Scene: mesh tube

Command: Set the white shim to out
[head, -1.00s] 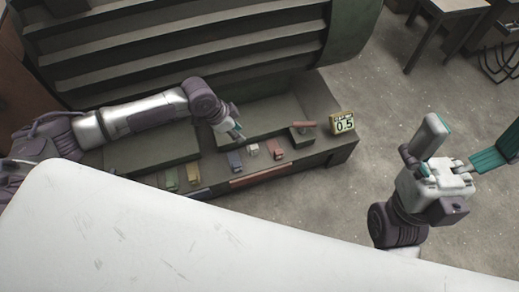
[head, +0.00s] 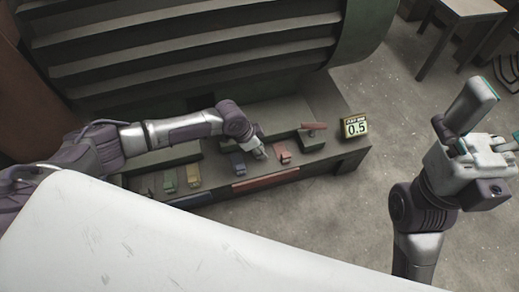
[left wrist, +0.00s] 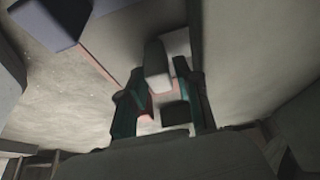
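The white shim (left wrist: 157,66) is a pale block that shows in the left wrist view between the two teal-padded fingers of my left gripper (left wrist: 160,98). The fingers stand apart on either side of it, and I cannot see contact with it. In the head view my left gripper (head: 258,150) is down at the shim row, between the blue shim (head: 237,163) and the red shim (head: 284,152), and mostly hides the white one. My right gripper (head: 489,128) is raised at the far right, spread and empty, partly cut off by the frame edge.
Green (head: 169,181) and yellow (head: 194,176) shims stand further left. A display reading 0.5 (head: 355,128) and a red-handled block (head: 312,138) stand right of the row. Large curved slats (head: 190,65) rise behind. A white surface (head: 180,245) fills the foreground.

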